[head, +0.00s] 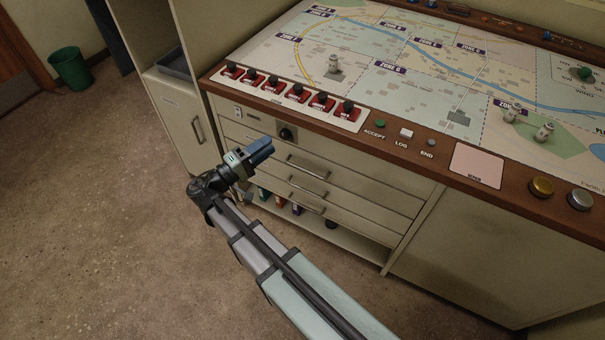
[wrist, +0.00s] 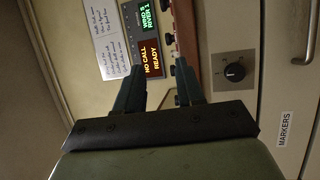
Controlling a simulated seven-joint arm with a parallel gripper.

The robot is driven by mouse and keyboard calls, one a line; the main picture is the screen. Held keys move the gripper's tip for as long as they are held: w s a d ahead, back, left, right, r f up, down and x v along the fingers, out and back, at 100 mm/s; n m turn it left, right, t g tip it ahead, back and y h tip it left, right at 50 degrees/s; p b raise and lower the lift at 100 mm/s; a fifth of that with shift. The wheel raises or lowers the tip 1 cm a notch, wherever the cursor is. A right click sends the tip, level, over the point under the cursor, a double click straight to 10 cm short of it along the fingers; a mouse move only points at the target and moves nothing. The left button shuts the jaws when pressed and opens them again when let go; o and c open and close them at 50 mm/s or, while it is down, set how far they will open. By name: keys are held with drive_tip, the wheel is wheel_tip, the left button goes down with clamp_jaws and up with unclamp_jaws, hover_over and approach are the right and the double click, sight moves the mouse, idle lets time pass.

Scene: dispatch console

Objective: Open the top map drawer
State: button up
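The top map drawer (head: 350,180) is the uppermost of the cream drawers under the map console, and it looks shut. Its bar handle (head: 308,168) shows in the head view just right of my gripper. My gripper (head: 266,148) is in front of the left part of the drawer stack, pointing right and slightly up in the picture. In the wrist view my gripper (wrist: 160,78) has its two dark fingers apart with nothing between them. The gripper hides part of the drawer fronts in the head view. A pale front with a bar handle (wrist: 304,35) shows at the wrist view's right edge.
A black knob (head: 286,133) sits above the drawers, and a knob (wrist: 235,72) shows in the wrist view. Red switches (head: 273,84) line the console edge above. An open shelf (head: 340,235) lies below. A cabinet (head: 185,115) stands left; floor in front is clear.

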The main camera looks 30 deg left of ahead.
wheel_tip(320, 180, down, 25)
drive_tip(key=x, duration=1.3)
drive_tip(key=shift+w, duration=0.35)
drive_tip(key=shift+d, duration=0.1)
drive_tip(key=shift+c, duration=0.5)
clamp_jaws()
